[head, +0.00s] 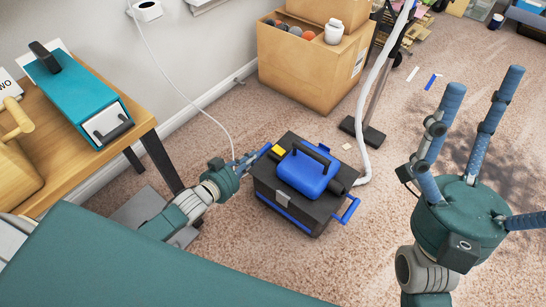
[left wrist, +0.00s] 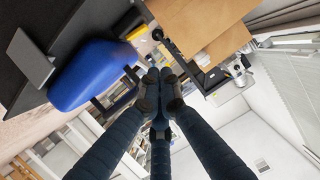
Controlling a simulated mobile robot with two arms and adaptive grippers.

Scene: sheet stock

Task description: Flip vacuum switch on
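The vacuum (head: 318,216) is a black box-shaped unit with a blue top and handle, standing on the carpet in the middle of the head view. A small yellow part (head: 278,151), which looks like the switch, sits at its back left top edge. My left gripper (head: 262,153) is beside that edge, its fingertips close to the yellow part; I cannot tell whether they touch. In the left wrist view its fingers (left wrist: 160,88) meet with nothing seen between them, and the vacuum's blue top (left wrist: 92,75) is at left. My right gripper (head: 478,95) is spread open and empty, far right.
A white hose (head: 364,120) rises from the vacuum's right side past a floor nozzle (head: 362,130). A cardboard box (head: 310,75) with balls and a white jar stands behind. A wooden table (head: 75,160) with a teal case (head: 80,95) is at left. Carpet at right is mostly clear.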

